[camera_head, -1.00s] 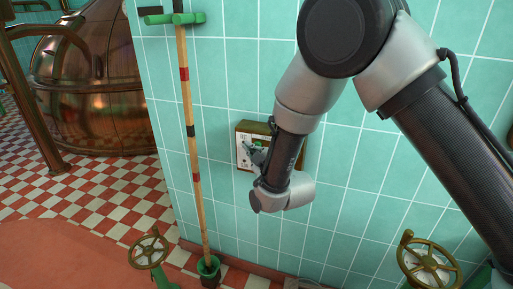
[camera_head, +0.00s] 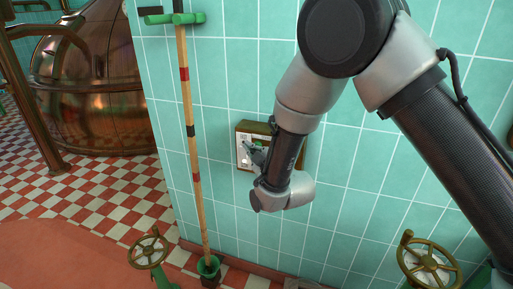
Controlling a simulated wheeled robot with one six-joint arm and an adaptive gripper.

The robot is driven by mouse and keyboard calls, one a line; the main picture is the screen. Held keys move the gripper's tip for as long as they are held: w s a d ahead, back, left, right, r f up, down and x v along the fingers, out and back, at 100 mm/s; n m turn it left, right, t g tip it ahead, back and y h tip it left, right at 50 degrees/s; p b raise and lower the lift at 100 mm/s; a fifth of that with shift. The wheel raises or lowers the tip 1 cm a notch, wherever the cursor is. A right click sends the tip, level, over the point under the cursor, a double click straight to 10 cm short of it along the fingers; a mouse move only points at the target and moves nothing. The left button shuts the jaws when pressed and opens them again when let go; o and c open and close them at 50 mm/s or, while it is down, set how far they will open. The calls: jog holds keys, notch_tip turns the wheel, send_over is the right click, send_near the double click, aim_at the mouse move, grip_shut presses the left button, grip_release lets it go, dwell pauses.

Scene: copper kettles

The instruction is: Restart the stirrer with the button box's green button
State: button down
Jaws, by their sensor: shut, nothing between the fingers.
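The button box (camera_head: 244,128) is mounted on the teal tiled wall near the middle of the view. It has a brass-coloured casing and a pale front with dark markings. A small green spot shows on its front, but it is too small to tell clearly as the green button. My gripper (camera_head: 250,153) is shut and empty, with its fingertips right at the box's front. I cannot tell whether they touch it. My gripper and wrist hide the right and lower parts of the box.
A wooden pole with coloured bands (camera_head: 190,130) stands left of the box, its foot in a green holder (camera_head: 208,268). Brass handwheels (camera_head: 148,249) and (camera_head: 429,265) stand low on both sides. A copper kettle (camera_head: 88,85) stands behind at left, on a red-and-white checkered floor.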

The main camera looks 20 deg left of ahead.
jog(key=shift+s, duration=0.65)
jog(key=shift+s, duration=0.1)
jog(key=s, duration=0.4)
jog(key=shift+s+a, duration=0.2)
jog(key=shift+s, duration=0.2)
